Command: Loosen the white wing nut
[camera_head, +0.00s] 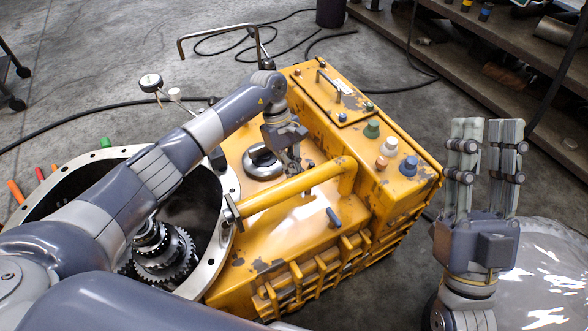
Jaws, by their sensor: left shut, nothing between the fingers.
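A yellow gearbox housing (300,215) fills the middle of the head view. A small white knob-like piece (388,147) stands on its right part, between a green cap (372,129) and a blue cap (408,166). It is the only white fastener I make out there, and wings cannot be made out on it. My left gripper (293,172) points down over the housing, beside a round dark ring fitting (263,161), to the left of the white piece and apart from it. Its fingers are shut and empty. My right gripper (486,126) is raised at the right, fingers upward, open and empty.
A thick yellow pipe (292,188) crosses the housing near my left gripper. An open bell housing with gears (165,255) lies at the left, partly behind my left arm. A lidded plate with a handle (331,92) is at the back. A shelf (490,50) stands back right.

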